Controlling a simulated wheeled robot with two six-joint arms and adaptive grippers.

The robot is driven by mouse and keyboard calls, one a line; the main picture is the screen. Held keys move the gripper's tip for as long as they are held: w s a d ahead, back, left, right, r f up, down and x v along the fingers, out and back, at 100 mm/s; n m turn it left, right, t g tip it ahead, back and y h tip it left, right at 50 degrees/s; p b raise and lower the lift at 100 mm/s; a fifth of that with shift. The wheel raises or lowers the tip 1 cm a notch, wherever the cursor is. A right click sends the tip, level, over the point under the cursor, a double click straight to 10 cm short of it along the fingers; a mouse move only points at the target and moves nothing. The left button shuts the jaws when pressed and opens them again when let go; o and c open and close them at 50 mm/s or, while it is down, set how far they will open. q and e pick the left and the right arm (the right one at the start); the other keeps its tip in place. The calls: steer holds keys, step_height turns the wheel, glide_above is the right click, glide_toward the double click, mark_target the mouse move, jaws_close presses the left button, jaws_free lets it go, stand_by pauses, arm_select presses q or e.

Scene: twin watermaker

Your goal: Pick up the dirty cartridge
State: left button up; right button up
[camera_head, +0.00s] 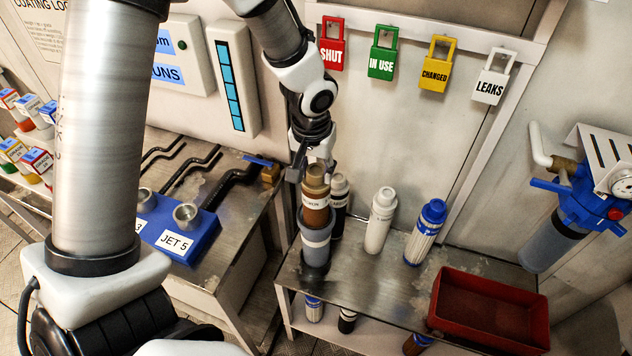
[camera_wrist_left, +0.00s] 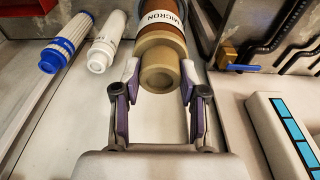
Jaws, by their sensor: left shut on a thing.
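The dirty cartridge (camera_head: 316,212) is brown with a tan cap and a white label, upright in the head view. Its lower part is inside a grey cup (camera_head: 316,242) on the metal bench. My left gripper (camera_head: 311,170) comes down from above and is shut on the cartridge's tan top end. In the left wrist view, the fingers (camera_wrist_left: 161,100) sit on both sides of the tan cap of the cartridge (camera_wrist_left: 160,48), and part of the label "MICRON" is readable. How deep the cartridge sits in the cup is hidden. My right gripper is not in view.
A dark-labelled cartridge (camera_head: 339,193) stands close behind the cup. A white cartridge (camera_head: 380,222) and a blue-and-white one (camera_head: 426,232) stand to the right. A red tray (camera_head: 490,305) is at the bench's right end. A blue-topped housing (camera_head: 570,215) hangs at right.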

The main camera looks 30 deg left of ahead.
arm_select(q)
step_height(320, 180, up, 15)
steer(key=shift+f, duration=0.1)
